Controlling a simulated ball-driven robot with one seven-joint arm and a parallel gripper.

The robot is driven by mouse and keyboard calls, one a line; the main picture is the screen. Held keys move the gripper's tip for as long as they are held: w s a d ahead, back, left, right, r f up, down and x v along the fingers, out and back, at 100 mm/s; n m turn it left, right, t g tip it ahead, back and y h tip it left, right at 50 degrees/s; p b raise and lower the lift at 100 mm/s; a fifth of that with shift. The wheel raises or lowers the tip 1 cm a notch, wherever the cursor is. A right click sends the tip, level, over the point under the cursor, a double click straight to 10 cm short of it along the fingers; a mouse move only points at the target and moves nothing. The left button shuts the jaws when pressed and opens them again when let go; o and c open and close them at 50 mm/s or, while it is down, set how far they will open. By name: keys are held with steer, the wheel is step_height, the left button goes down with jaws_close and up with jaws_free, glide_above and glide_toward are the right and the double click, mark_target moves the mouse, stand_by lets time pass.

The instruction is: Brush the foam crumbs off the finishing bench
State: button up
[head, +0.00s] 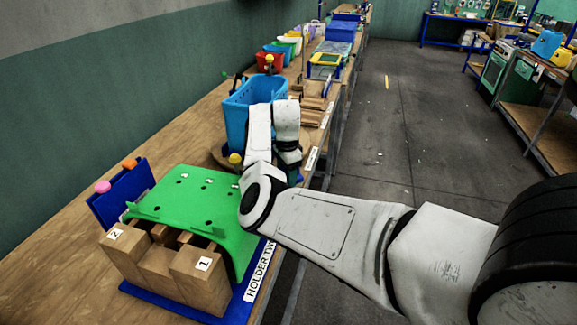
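A long wooden bench (165,135) runs along the wall; I cannot tell whether it is the finishing bench. I make out no foam crumbs and no clear brush on it. My arm reaches over the bench's right edge and bends down beside a blue basket (238,115). My gripper (294,177) points down there, mostly hidden behind my own arm links. I cannot see its fingertips or whether it holds anything.
A green cover (185,205) lies over wooden blocks (165,265) marked 1 and 2 on a blue base (185,308). Wood pieces (312,112) and coloured bins (270,62) stand farther along. The grey floor (390,130) to the right is mostly clear. Another bench (545,115) stands far right.

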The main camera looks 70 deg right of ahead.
steer(key=shift+s+a+r+p, duration=0.1)
steer(key=shift+a+r+p, duration=0.05)
steer(key=shift+a+p, duration=1.75)
steer(key=shift+a+f, duration=0.3)
